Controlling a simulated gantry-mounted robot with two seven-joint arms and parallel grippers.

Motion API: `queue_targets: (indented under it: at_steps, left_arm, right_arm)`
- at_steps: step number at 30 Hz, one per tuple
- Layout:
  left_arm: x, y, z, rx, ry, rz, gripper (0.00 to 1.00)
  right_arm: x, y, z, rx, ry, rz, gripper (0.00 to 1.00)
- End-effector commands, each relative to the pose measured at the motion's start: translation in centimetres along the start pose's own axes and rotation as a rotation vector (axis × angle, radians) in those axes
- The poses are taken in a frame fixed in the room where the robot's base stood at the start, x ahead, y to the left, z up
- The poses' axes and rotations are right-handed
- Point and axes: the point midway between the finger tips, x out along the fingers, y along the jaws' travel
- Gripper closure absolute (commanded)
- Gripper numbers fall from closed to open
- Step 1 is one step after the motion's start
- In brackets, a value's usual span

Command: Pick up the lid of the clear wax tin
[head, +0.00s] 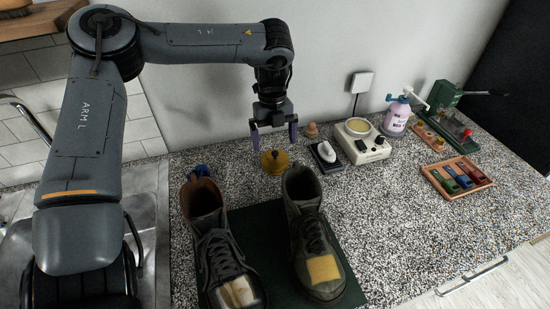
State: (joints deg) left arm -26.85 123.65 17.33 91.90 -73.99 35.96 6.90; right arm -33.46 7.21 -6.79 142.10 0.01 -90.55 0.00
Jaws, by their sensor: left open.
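A round amber-gold tin (275,165), which looks like the wax tin, stands on the speckled counter behind the boots. A small raised part shows at the middle of its top; I cannot make out the seam between lid and tin. My left gripper (274,143) points down right above the tin. Its two fingers are spread, one on each side of the tin's top, with nothing held between them. Whether the fingers touch the lid cannot be told. My right gripper is not in view.
Two boots (228,262) (315,250) stand on a dark green mat (262,225) in front of the tin. To its right are a small iron (327,152), a cream heater with a round pot (362,148), a lavender bottle (397,118) and a wooden tray (433,179).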

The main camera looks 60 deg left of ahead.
Motion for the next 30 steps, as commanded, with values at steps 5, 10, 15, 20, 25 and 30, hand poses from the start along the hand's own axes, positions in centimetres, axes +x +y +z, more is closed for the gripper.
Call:
queue_targets:
  at_steps: [5, 10, 15, 20, 25, 30]
  left_arm:
    - [2.2, 0.1, 0.2, -0.002, 0.005, 0.004, 0.00]
    - [4.1, 0.0, 0.2, 0.000, 0.003, 0.002, 0.00]
    - [4.8, 0.0, 0.2, -0.001, 0.002, 0.001, 0.00]
    - [4.8, 0.0, 0.2, -0.001, 0.001, 0.001, 0.00]
    - [4.8, 0.0, 0.2, -0.001, 0.001, 0.001, 0.23]
    - [4.8, 0.0, 0.2, -0.001, 0.001, 0.001, 0.44]
  right_arm:
    - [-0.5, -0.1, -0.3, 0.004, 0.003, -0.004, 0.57]
    - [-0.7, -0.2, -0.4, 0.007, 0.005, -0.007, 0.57]
    - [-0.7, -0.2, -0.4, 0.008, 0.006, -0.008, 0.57]
    - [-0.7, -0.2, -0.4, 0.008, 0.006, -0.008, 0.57]
    - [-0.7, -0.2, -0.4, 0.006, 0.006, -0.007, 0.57]
    - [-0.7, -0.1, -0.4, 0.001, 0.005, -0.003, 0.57]
